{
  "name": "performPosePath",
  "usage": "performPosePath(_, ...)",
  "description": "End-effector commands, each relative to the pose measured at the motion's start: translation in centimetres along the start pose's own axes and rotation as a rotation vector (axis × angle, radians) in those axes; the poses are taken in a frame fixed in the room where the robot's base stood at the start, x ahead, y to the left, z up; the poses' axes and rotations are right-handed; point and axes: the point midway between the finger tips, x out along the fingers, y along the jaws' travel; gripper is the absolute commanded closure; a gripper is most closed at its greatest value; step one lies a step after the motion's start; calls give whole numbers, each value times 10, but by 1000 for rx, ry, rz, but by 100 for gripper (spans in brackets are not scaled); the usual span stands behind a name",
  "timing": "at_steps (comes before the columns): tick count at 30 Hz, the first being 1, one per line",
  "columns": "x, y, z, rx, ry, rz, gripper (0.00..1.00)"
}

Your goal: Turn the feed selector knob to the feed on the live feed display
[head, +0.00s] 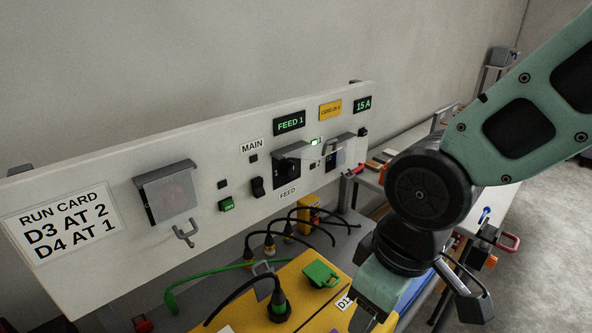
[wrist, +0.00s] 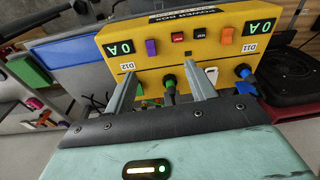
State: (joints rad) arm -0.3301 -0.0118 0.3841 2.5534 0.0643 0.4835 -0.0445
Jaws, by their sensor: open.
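The live feed display (head: 289,123) reads "FEED 1" in green at the top of the white panel. Below it, above the "FEED" label (head: 288,193), is the dark feed selector knob (head: 287,169) under a grey hood. A "1" shows beside it; its pointer direction is too small to tell. My gripper (wrist: 160,88) is open in the wrist view, its two fingers apart in front of the yellow power box (wrist: 190,47). It is away from the knob, which I cannot make out in the wrist view.
The panel also carries a run card (head: 62,222), a hooded grey cover (head: 168,190), a black MAIN switch (head: 257,187) and a green button (head: 227,205). Black cables and plugs (head: 279,305) rise from the yellow box below. Space directly before the knob looks clear.

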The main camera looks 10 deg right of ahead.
Motion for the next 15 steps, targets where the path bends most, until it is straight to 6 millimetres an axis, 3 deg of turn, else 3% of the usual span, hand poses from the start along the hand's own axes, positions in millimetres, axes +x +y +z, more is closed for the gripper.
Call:
performPosePath(6,38,51,-64,-74,221,-14,45)
performPosePath(15,68,96,-125,-111,655,-97,45)
